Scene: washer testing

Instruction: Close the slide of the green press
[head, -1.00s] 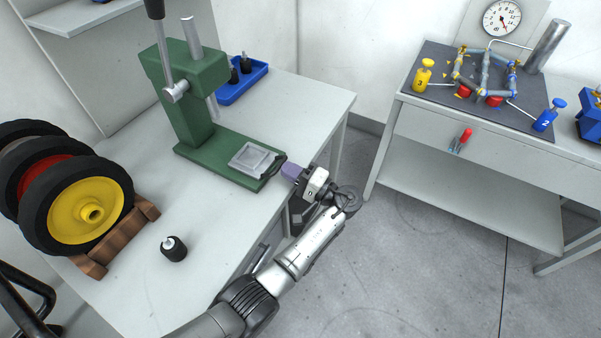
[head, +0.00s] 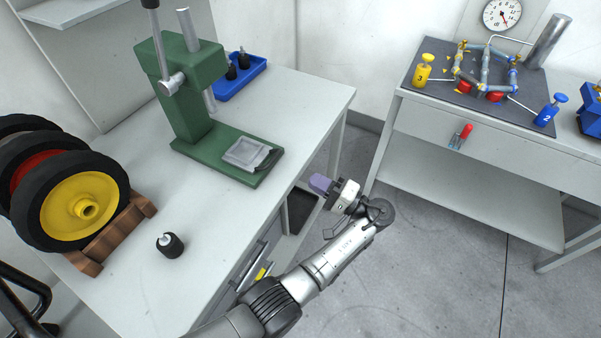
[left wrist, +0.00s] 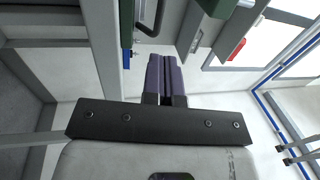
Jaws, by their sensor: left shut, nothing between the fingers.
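The green press (head: 190,95) stands on the grey table, its base (head: 205,152) running toward the table's right edge. Its slide, a grey plate (head: 246,153) with a darker front end, lies on the base near that front end. How far in it sits is hard to judge. My left gripper (head: 319,183) is shut and empty, beyond the table's right edge, in front of the slide and apart from it. Its purple fingers also show pressed together in the left wrist view (left wrist: 166,75). The slide cannot be made out surely there. My right gripper is not in view.
Wheels (head: 80,205) in a wooden rack and a small black part (head: 170,244) stand at the table's left. A blue tray (head: 245,82) with black parts sits behind the press. A second table (head: 480,160) stands right, with open floor between.

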